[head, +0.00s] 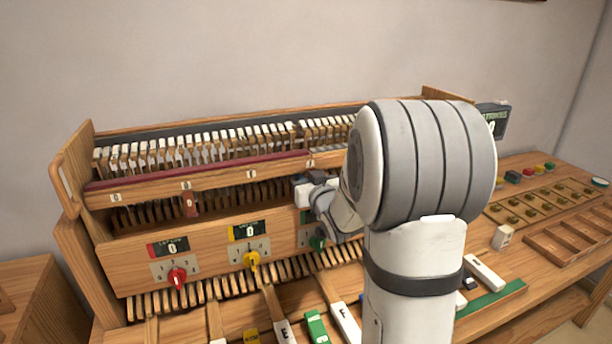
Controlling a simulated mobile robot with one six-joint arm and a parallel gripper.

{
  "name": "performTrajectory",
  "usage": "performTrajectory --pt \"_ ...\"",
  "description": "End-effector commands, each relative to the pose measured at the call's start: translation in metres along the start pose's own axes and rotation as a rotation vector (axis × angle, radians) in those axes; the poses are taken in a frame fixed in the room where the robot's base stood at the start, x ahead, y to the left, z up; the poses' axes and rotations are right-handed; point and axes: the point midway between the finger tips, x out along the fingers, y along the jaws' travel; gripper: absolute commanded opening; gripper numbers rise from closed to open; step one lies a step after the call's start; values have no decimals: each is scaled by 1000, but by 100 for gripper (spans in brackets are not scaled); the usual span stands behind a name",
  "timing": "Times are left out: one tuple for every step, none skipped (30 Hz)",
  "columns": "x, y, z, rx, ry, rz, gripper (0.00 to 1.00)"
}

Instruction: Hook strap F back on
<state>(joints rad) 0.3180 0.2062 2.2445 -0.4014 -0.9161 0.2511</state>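The piano action (200,250) is an open wooden case with rows of hammers and wooden parts. My gripper (304,186) is at the front of the action, right of its middle, below the dark red rail (215,169). My own arm hides much of it, and its finger opening is too small to make out. A white key lettered F (344,318) lies in front of the action. I cannot pick out strap F among the small parts. A small red-brown piece (190,205) hangs below the rail at the left.
Red (177,277), yellow (252,261) and green (318,239) knobs stick out from the front panel. A key lettered E (284,332) and a green piece (316,326) lie nearby. At right are a tray of brass parts (535,206), a white block (503,237) and a compartment tray (566,238).

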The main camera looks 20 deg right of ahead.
Motion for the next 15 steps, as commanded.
performTrajectory --pt "0 0 -1 1 -6 1 0" --pt "-1 0 -1 1 -11 1 0" --pt "-1 0 -1 1 -21 1 0" --pt "-1 0 -1 1 -29 1 0" --pt "-2 0 -2 1 -39 1 0" --pt "-2 0 -1 1 -56 2 0" --pt "-3 0 -2 1 -69 2 0" --pt "-4 0 -1 1 -86 2 0" --pt "-4 0 -1 0 -110 2 0" --pt "-5 0 -1 0 -131 2 0" --pt "-6 0 -1 1 -152 2 0" --pt "-7 0 -1 1 -182 2 0" --pt "-8 -1 0 0 -205 1 0" --pt "-9 0 0 0 -229 2 0" --pt "-11 0 0 1 -261 2 0"
